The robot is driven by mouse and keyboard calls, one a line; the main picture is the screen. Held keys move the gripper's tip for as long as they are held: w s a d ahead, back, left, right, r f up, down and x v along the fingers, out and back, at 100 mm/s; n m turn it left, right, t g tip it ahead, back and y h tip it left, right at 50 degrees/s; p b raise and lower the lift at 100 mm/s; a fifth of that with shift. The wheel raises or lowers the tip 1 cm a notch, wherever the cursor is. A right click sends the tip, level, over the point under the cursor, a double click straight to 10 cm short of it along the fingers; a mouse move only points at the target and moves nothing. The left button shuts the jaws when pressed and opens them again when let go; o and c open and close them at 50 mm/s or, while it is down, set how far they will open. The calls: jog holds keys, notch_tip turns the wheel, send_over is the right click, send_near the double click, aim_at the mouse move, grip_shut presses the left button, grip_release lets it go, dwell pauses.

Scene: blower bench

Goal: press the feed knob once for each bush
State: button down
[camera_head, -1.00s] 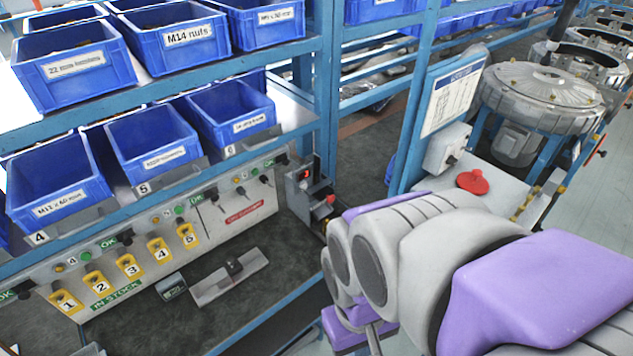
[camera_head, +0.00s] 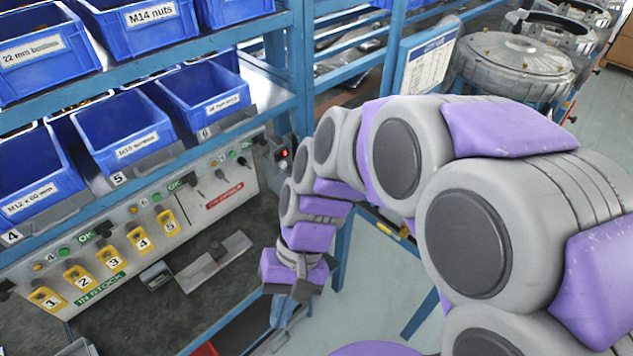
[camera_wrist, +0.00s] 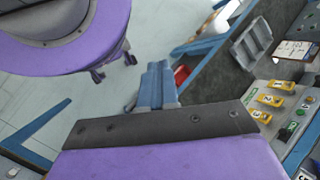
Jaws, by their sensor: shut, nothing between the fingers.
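My gripper (camera_head: 291,289) hangs in front of the bench edge, right of the grey fixture plate (camera_head: 232,250). In the wrist view its two blue-grey fingers (camera_wrist: 157,84) are together and empty. A grey control box with a red display (camera_head: 284,152) stands at the rack post; my arm covers its lower part, and I cannot make out the feed knob now. A blue bin (camera_head: 60,82) at upper left has a label that seems to read 22 mm bushes; its contents are out of sight. No loose bush is clear to me on the fixture plate, which has a dark block on it.
Several numbered yellow tags (camera_head: 110,258) line the sloped panel; they also show in the wrist view (camera_wrist: 269,100). A small grey display unit (camera_head: 157,275) lies on the bench. Blue bins fill the shelves. A round metal bowl feeder (camera_head: 515,55) stands at the back right.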

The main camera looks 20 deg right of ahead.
jog(key=w+a+m+t+y, duration=0.25)
jog(key=w+m+y, duration=0.45)
jog(key=w, duration=0.8)
jog(key=w+d+f+m+t+y, duration=0.4)
jog(key=w+d+m+t, duration=0.3)
jog(key=w, duration=0.5)
jog(key=w+d+f+m+t+h, duration=0.1)
jog(key=w+d+f+m+t, duration=0.3)
jog(key=d, duration=0.3)
jog(key=w+d+f+m+t+h, duration=0.25)
jog(key=d+f+m, duration=0.2)
jog(key=d, duration=0.25)
jog(key=s+d+f+m+t+h, duration=0.1)
jog(key=d+f+m+t+h, duration=0.3)
jog(key=d+f, duration=0.9)
jog(key=d+m+h, duration=0.1)
jog(key=m+h, duration=0.1)
jog(key=m, duration=0.1)
jog(key=shift+s+d+t+h+b, duration=0.15)
jog(key=shift+s+t+h+b, duration=0.15)
jog(key=shift+s+t+h, duration=0.1)
jog(key=shift+w+f, duration=0.1)
jog(key=b+x, duration=0.3)
jog(key=x, duration=1.1)
